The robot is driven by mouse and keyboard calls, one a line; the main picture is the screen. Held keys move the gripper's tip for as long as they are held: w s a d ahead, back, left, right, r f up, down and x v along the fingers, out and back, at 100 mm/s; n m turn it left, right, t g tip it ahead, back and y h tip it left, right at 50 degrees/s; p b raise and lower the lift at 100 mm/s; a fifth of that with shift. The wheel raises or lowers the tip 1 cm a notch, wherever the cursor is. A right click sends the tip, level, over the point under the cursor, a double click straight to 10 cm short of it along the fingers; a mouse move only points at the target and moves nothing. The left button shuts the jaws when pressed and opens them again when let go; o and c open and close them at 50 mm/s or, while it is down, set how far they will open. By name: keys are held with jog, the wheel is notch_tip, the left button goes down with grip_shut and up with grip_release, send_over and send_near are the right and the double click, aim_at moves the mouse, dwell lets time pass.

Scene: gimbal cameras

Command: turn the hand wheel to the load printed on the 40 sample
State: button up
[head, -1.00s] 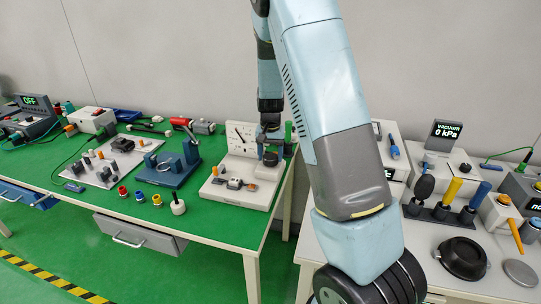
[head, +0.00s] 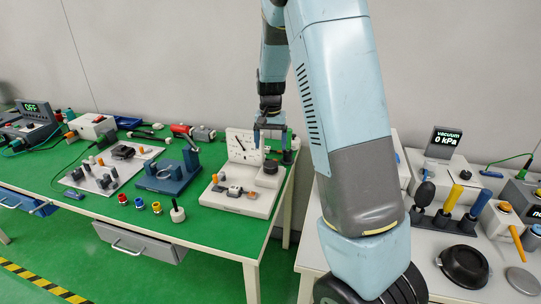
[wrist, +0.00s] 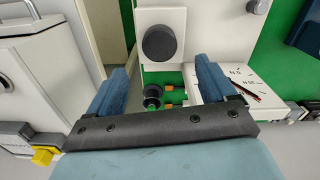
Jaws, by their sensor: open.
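The white tester (head: 238,202) stands at the right end of the green table. Its dark round hand wheel (head: 270,167) sits on its right part and also shows in the wrist view (wrist: 159,42). An upright white dial plate (head: 241,146) with a dark needle is behind it; the plate shows at the right in the wrist view (wrist: 234,78), its numbers too small to read surely.
A blue stand (head: 168,177) and a grey plate with small parts (head: 105,177) are left of the tester. A second table with a vacuum readout (head: 443,142) is to the right.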

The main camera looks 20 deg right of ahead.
jog(key=shift+r, duration=2.75)
jog(key=s+r+n+t+y, duration=0.1)
jog(key=s+r+n+t, duration=0.15)
jog(key=s+r, duration=1.2)
jog(key=s+a+n+t+h, duration=0.1)
jog(key=s+n+t, duration=0.1)
jog(key=s, duration=1.6)
jog(key=shift+s+a+t, duration=0.25)
jog(key=shift+a+t, duration=0.15)
jog(key=shift+t, duration=0.15)
jog(key=shift+c, duration=0.5)
